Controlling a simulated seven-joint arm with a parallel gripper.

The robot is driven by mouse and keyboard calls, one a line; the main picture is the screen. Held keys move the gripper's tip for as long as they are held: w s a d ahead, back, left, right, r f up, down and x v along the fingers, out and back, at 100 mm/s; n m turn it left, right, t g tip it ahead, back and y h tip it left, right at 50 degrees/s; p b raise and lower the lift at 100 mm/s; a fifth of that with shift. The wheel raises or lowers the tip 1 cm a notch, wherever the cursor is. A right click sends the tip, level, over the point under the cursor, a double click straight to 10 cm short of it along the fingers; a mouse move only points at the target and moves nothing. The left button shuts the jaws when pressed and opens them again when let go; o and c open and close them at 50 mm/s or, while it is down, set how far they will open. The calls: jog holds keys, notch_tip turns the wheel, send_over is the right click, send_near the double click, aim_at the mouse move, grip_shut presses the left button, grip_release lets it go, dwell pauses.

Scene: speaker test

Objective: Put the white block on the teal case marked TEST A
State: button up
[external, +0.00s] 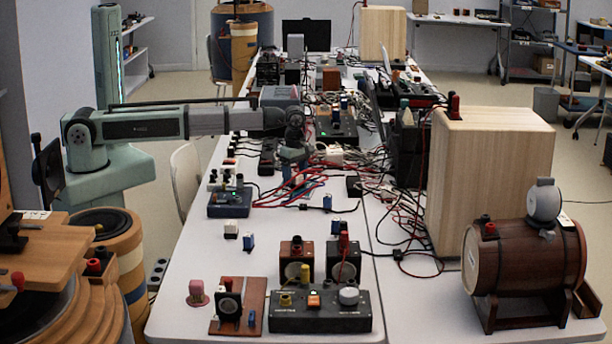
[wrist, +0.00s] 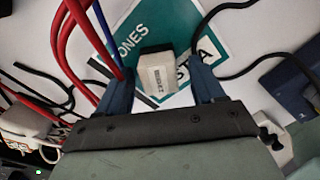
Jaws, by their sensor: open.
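In the wrist view, the white block (wrist: 158,78) with small dark lettering on its side appears to rest on the teal case (wrist: 205,28). White letters on the case read "ONES" and "ST A"; the block and a finger hide the rest. My gripper (wrist: 160,90) is open, with one blue finger on each side of the block and visible gaps between them. In the external view, my gripper (external: 294,170) points down over the cabled middle of the table. I cannot make out the block or the case there.
Red and blue cables (wrist: 70,40) run close by the left finger, and a black cable (wrist: 240,82) passes at the right. A tall wooden box (external: 490,180) and a barrel (external: 525,265) stand at the right. Small dark boxes (external: 320,312) occupy the table's front.

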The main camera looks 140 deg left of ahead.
aim_at(295, 175)
notch_tip(295, 175, up, 12)
jog(key=shift+r, duration=0.15)
dwell(0.6)
jog(key=shift+w, duration=0.1)
